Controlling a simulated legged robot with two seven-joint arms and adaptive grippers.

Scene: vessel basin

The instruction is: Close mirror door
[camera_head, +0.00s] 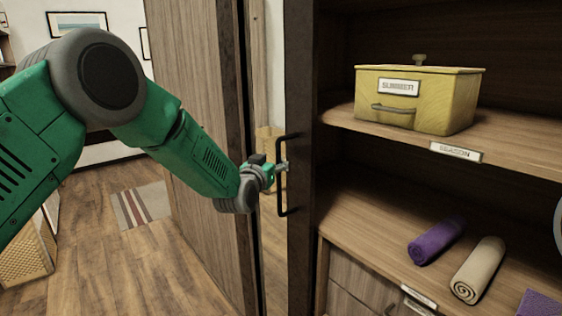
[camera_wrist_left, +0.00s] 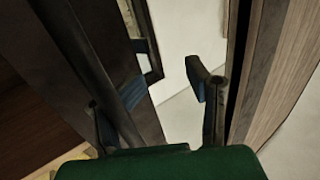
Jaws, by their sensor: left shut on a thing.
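The mirror door (camera_head: 299,100) stands open beside the cabinet, with a dark frame and a narrow strip of mirror showing. A black bar handle (camera_head: 281,206) is fixed upright on its frame. My left gripper (camera_head: 281,167) is at the handle, about mid-height, and is shut on it. In the left wrist view the gripper (camera_wrist_left: 155,105) has one finger by the dark frame and the other in front of the pale mirror; the exact contact is hard to see. My right gripper is out of view.
A wooden door panel (camera_head: 195,110) stands just left of the mirror. Open shelves on the right hold a yellow box (camera_head: 420,98), a purple rolled towel (camera_head: 436,242) and a beige rolled towel (camera_head: 478,270). Wooden floor (camera_head: 125,260) with a striped rug (camera_head: 142,205) lies at the left.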

